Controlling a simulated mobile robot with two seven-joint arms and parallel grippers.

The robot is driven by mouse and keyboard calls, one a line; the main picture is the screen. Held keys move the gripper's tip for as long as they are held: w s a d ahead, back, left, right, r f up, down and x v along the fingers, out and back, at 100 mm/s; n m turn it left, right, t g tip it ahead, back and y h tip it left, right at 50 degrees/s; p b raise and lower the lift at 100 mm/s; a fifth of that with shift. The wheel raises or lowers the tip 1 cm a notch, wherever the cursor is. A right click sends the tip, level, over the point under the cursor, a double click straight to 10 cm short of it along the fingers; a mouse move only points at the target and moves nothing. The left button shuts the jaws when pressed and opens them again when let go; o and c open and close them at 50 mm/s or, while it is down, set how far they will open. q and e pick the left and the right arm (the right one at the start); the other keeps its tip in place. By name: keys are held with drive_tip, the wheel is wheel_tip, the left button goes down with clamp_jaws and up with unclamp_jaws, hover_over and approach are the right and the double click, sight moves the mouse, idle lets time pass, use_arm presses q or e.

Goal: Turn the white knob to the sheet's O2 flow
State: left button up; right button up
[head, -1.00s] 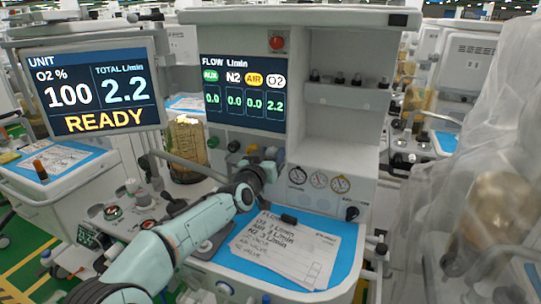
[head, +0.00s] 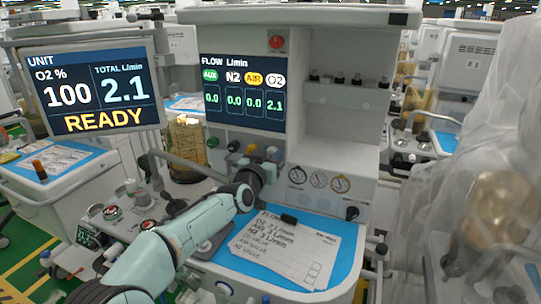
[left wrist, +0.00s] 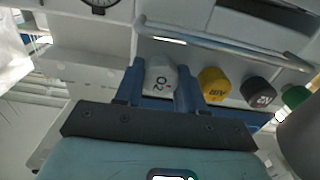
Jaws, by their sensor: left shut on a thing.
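The white O2 knob (left wrist: 161,78) sits between the two blue fingers of my left gripper (left wrist: 161,88) in the left wrist view. The gripper is shut on it. In the head view my left gripper (head: 268,168) is at the knob row under the flow display (head: 243,92) and mostly hides the white knob. The display reads O2 2.1, with AUX, N2 and AIR at 0.0. The sheet (head: 287,250) lies on the blue mat of the cart top. It lists O2, AIR and N2 in L/min; its O2 figure is too blurred to read surely.
The yellow AIR knob (left wrist: 213,84), black N2 knob (left wrist: 258,93) and green knob (left wrist: 295,97) are beside the white one. A rail (left wrist: 225,46) runs along the knobs. The unit monitor (head: 95,90) shows O2 100%, total 2.1, READY. Draped plastic (head: 475,190) stands at right.

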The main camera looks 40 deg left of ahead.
use_arm(q)
drive_tip(key=o, duration=0.8)
drive_tip(key=shift+c, duration=0.2)
drive_tip(key=shift+s, duration=0.1)
drive_tip(key=shift+s+d, duration=0.1)
drive_tip(key=shift+s, duration=0.45)
drive_tip(key=v, duration=0.2)
drive_tip(key=shift+s+d+r, duration=0.1)
drive_tip(key=shift+s+d, duration=0.1)
drive_tip(key=shift+s, duration=0.1)
drive_tip(key=p, duration=0.1)
approach(270, 155)
drive_tip(key=v, duration=0.3)
use_arm(e)
drive_tip(key=shift+s+a+r, duration=0.4)
drive_tip(key=shift+s+r, duration=0.15)
drive_tip(key=shift+s, duration=0.25)
